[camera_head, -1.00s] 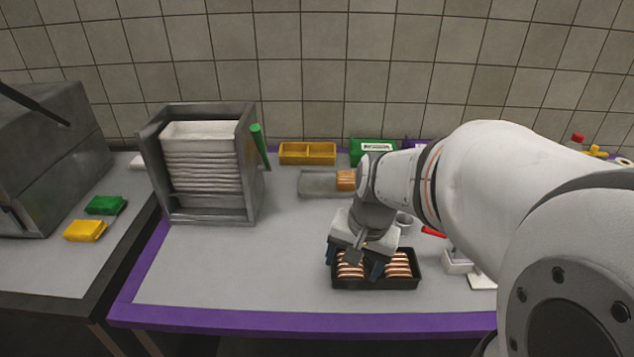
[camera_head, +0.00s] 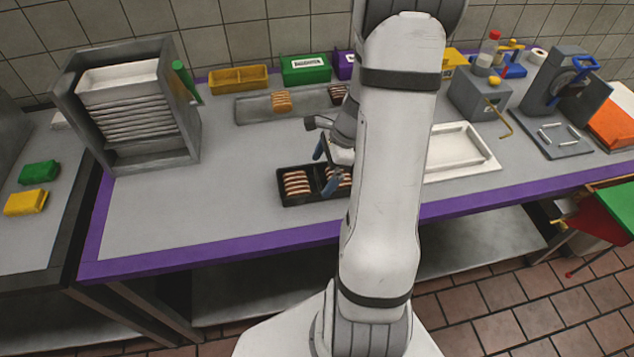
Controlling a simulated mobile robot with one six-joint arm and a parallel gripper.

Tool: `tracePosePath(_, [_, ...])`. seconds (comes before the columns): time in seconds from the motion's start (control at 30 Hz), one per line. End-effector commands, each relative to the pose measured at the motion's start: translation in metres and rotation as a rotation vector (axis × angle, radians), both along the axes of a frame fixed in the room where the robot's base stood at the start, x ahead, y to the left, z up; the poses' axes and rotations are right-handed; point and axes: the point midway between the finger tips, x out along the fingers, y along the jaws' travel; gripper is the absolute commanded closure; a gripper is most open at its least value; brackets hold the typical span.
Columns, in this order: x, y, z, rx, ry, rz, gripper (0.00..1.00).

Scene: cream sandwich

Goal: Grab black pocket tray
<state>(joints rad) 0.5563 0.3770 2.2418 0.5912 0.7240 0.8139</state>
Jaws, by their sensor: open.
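The black pocket tray (camera_head: 284,200) sits on the grey worktop near its purple front edge. It has two pockets; sliced brown-and-cream pieces (camera_head: 297,183) fill the left one, and more show in the right one. My gripper (camera_head: 325,165) is over the right part of the tray, with its blue fingers apart and pointing down. My white arm hides the tray's right end. I cannot tell whether the fingers touch the tray or its contents.
A grey rack of white trays (camera_head: 130,110) stands at left. A yellow bin (camera_head: 238,79), a green box (camera_head: 305,69) and a long grey tray (camera_head: 257,108) are behind. A white tray (camera_head: 458,148) lies right of my arm. The worktop left of the black tray is clear.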

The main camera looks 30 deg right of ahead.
Motion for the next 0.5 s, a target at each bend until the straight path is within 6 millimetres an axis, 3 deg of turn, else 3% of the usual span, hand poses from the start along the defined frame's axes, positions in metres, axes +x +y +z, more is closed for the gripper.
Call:
tracePosePath(0.2, [0.003,0.013,-0.028,0.0,0.003,0.003,0.0])
tracePosePath(0.5, [0.004,0.014,-0.031,-0.001,0.001,0.004,0.01])
